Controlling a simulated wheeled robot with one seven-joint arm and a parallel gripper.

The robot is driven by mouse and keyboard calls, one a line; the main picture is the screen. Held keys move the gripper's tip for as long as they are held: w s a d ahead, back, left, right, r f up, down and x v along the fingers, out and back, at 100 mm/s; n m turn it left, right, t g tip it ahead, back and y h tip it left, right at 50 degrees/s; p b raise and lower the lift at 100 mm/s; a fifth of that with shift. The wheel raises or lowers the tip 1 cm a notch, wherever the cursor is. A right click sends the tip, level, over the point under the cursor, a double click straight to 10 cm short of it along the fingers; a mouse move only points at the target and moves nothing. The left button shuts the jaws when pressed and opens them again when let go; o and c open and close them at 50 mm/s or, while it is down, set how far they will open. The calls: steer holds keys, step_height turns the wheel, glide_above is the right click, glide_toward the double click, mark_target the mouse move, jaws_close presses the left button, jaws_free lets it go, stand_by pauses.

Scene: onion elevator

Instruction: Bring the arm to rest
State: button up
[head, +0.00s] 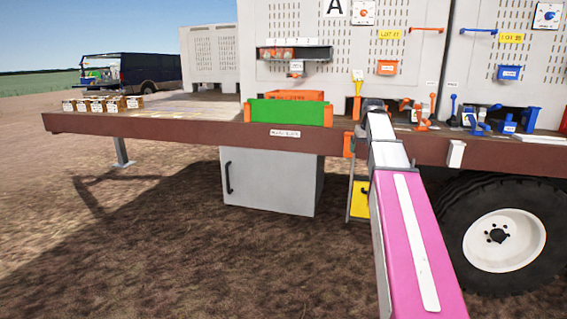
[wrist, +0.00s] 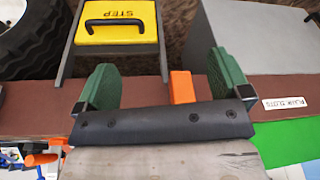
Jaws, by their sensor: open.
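My arm reaches forward from the lower right of the head view, with pink and white links, to the edge of the trailer deck (head: 180,127). My gripper (head: 374,104) is small and dark there, at the deck edge, and its fingers are hard to make out. In the wrist view my gripper (wrist: 166,84) shows two green fingers wide apart with nothing held between them. An orange bracket (wrist: 181,87) on the brown deck edge shows behind the gap; I cannot tell its distance from the fingers. The same bracket (head: 348,145) shows left of my arm in the head view.
A yellow step (wrist: 116,25) stands below the deck edge, left of the grey cabinet (wrist: 265,40) in the wrist view. A green panel (head: 288,113) stands at the deck edge. Blue and orange tools (head: 480,122) lie right of my gripper. A wheel (head: 503,240) is at right.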

steer(key=s+a+f, duration=0.3)
steer(key=s+f, duration=0.1)
steer(key=f, duration=0.4)
steer(key=s+a+f+g, duration=0.15)
steer(key=s+f, duration=0.25)
steer(key=f, duration=0.4)
steer(key=s+a+f, duration=0.4)
steer(key=f, duration=0.4)
steer(key=s+a+f, duration=0.2)
steer(key=s+f, duration=0.6)
steer(key=s+a+f+g, duration=0.1)
steer(key=s+a+f, duration=0.2)
steer(key=s+f, duration=0.5)
steer(key=shift+s+a+f, duration=0.2)
steer(key=shift+s+a, duration=0.05)
steer(key=shift+s, duration=0.3)
